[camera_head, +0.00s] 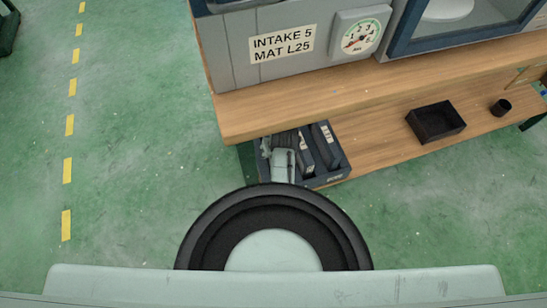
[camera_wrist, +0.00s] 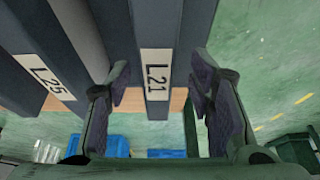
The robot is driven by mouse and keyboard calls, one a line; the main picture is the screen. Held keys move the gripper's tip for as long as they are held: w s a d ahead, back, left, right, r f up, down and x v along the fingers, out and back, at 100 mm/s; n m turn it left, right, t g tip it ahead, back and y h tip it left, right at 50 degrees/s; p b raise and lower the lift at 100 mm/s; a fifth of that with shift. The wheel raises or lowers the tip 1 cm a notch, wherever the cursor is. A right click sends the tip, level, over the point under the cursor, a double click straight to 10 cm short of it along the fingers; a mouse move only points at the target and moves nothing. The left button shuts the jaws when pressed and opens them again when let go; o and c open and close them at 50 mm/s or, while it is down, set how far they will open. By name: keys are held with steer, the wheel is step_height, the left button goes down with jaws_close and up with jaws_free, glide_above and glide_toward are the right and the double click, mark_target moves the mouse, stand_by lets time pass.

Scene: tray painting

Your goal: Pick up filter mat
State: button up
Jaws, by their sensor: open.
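Dark, flat filter mats with white labels stand in a dark crate (camera_head: 334,179) on the lower shelf. In the wrist view, the mat labelled L21 (camera_wrist: 157,45) lies between the fingers of my gripper (camera_wrist: 160,95). The mat labelled L25 (camera_wrist: 25,70) is to its left, outside the fingers. My gripper is open, with one finger on each side of the L21 mat; I cannot tell whether either touches it. In the head view, my gripper (camera_head: 280,150) is at the crate's left part and hides some of its contents.
A sign (camera_head: 283,43) on the grey cabinet reads "INTAKE 5 MAT L25", beside a round gauge (camera_head: 361,36). The wooden upper shelf (camera_head: 300,103) overhangs the crate's back. A black tray (camera_head: 436,122) and a dark cup (camera_head: 501,107) stand right on the lower shelf. Green floor is clear at left.

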steer(key=shift+d+x, duration=0.2)
steer(key=shift+x, duration=2.4)
steer(key=shift+s+f, duration=0.1)
steer(key=shift+f, duration=0.2)
steer(key=shift+c, duration=0.5)
steer(key=c, duration=0.9)
